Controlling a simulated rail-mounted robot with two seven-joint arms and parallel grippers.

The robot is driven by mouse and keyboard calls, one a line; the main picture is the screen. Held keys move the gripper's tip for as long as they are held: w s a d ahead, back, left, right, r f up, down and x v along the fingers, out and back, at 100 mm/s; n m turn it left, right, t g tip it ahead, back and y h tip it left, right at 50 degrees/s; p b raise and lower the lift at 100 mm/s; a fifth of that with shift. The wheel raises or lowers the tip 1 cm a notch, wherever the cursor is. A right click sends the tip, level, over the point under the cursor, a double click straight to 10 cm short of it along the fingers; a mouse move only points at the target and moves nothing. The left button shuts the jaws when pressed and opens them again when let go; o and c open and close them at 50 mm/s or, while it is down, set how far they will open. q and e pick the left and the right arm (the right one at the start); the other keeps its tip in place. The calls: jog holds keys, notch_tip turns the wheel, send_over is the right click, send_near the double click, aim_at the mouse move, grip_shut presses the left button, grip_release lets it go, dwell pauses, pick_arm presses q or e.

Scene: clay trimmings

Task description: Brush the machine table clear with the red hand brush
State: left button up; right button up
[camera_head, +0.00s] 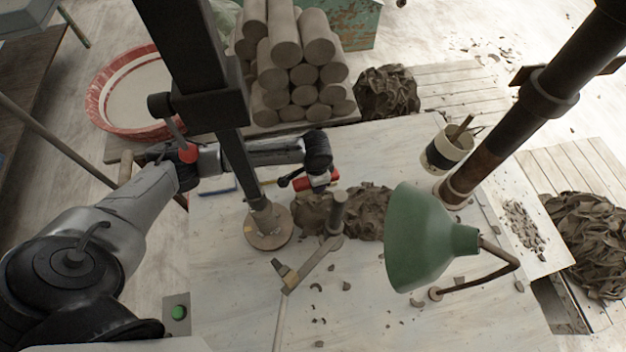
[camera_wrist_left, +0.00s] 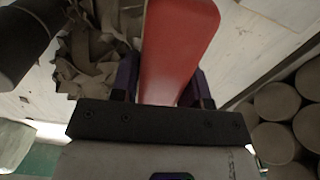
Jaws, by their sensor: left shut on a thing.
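The red hand brush (camera_head: 318,181) is in my left gripper (camera_head: 300,183), over the back part of the pale machine table (camera_head: 360,285). In the left wrist view the red brush (camera_wrist_left: 175,45) runs up between the two fingers of the left gripper (camera_wrist_left: 160,88), which is shut on it. The bristles are hidden. Brown clay trimmings (camera_head: 365,212) lie heaped on the table just in front of the brush and to its right; whether the brush touches them I cannot tell. Small crumbs (camera_head: 316,289) are scattered nearer the front. My right gripper is not in view.
A dark post on a round base (camera_head: 268,228) stands left of the trimmings. A short post with an arm (camera_head: 335,222) stands among them. A green lamp (camera_head: 420,240) overhangs the right side. A cup (camera_head: 447,150) and thick column stand behind it. Clay logs (camera_head: 303,75) are stacked beyond.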

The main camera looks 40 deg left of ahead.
pick_arm(q)
jog(key=shift+s+a+m, duration=0.1)
jog(key=shift+m, duration=0.4)
jog(key=shift+f, duration=0.2)
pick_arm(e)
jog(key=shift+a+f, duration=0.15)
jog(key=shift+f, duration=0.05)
pick_arm(q)
notch_tip(320, 180, down, 2)
jog(key=b, duration=0.2)
jog(key=shift+b, duration=0.35)
notch_tip(320, 180, down, 6)
jog(key=b, duration=0.7)
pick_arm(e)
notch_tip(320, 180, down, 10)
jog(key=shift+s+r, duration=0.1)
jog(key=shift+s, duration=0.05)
pick_arm(q)
jog(key=o, duration=0.4)
jog(key=shift+c, duration=1.3)
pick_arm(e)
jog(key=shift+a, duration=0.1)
pick_arm(q)
jog(key=shift+f, duration=0.3)
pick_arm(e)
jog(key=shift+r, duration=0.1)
